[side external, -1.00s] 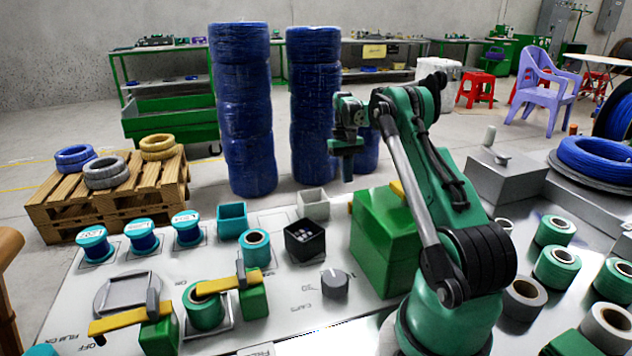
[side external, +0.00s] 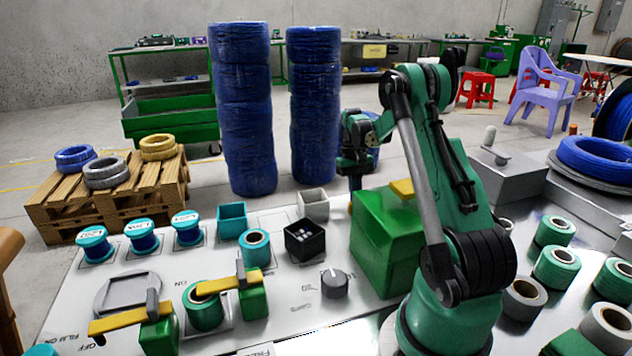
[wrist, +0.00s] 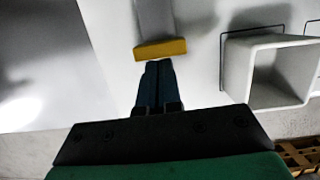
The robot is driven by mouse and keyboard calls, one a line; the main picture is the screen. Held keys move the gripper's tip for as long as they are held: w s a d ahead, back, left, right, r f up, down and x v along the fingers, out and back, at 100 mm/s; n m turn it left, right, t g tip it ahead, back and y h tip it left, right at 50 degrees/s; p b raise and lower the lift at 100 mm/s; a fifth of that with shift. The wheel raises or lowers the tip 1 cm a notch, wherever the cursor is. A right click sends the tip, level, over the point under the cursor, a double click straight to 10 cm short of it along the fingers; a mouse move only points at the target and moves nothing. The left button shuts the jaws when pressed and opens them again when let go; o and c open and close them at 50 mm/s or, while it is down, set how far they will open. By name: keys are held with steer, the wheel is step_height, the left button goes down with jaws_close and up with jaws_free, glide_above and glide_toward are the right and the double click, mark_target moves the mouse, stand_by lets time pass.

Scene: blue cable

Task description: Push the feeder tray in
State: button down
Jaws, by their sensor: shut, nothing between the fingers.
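My gripper (wrist: 157,68) is shut and empty, its dark fingers together. In the wrist view a grey bar-like part with a yellow end (wrist: 160,49), which looks like the feeder tray, lies just ahead of the fingertips. I cannot tell whether they touch. In the side view my gripper (side external: 356,188) points down by the far left edge of the green box (side external: 385,245). A small bit of yellow (side external: 350,209) shows there below the fingers. The rest of the tray is hidden in that view.
A white square bin (wrist: 240,75) stands right of the fingers in the wrist view, and left of my gripper in the side view (side external: 314,204). A black bin (side external: 304,240), a dark knob (side external: 335,283) and teal spools (side external: 255,248) stand on the white panel. Tall blue coil stacks (side external: 245,110) rise behind.

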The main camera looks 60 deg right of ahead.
steer(key=shift+s+a, duration=1.5)
steer(key=shift+a, duration=0.05)
steer(key=w+d, duration=0.3)
steer(key=v, duration=1)
steer(key=w+a+r+n+t+h, duration=0.25)
steer(key=w+a, duration=0.25)
steer(key=a, duration=0.4)
steer(key=s+a+n+t, duration=0.1)
steer(key=a+n+t, duration=0.2)
steer(key=a, duration=0.8)
steer(key=s+a+f+n+t, duration=0.1)
steer(key=s+a+n+t, duration=0.1)
steer(key=a, duration=0.9)
steer(key=shift+a+f+n+t, duration=0.2)
steer(key=shift+a+n+t, duration=0.2)
steer(key=shift+n+t, duration=0.35)
steer(key=shift+y, duration=0.25)
